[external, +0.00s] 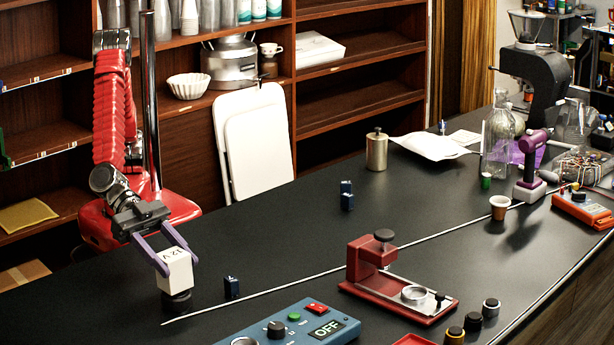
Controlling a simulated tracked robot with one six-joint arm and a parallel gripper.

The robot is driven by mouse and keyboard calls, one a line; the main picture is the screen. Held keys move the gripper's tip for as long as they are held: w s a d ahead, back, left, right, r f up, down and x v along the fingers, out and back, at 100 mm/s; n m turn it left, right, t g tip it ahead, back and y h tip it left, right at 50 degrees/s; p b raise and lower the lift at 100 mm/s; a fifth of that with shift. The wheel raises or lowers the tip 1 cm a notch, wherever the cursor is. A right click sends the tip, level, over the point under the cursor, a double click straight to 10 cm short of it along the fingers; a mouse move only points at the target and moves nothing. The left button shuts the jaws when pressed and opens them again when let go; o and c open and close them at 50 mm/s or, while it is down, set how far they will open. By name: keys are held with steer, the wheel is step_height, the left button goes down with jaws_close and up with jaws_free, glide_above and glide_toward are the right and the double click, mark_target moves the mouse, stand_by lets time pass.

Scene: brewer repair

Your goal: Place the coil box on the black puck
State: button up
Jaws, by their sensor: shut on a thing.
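The coil box (175,271) is a white cube with dark lettering on its top, at the left front of the dark bench. My gripper (164,262) comes down from above with its purple fingers shut on opposite sides of the box. The black puck (177,302) shows directly below the box. Its upper part is hidden by the box, and I cannot tell whether the two touch.
A small dark blue block (231,288) stands just right of the puck. A thin white rod (340,269) lies across the bench. A blue control box (290,326) and a red fixture (385,278) stand to the right. The bench behind the blue block is clear.

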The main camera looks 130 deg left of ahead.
steer(key=shift+f, duration=0.5)
steer(key=shift+f, duration=0.15)
steer(key=o, duration=1.2)
steer(key=shift+s+r, duration=0.35)
steer(key=shift+s, duration=0.15)
steer(key=v, duration=1.1)
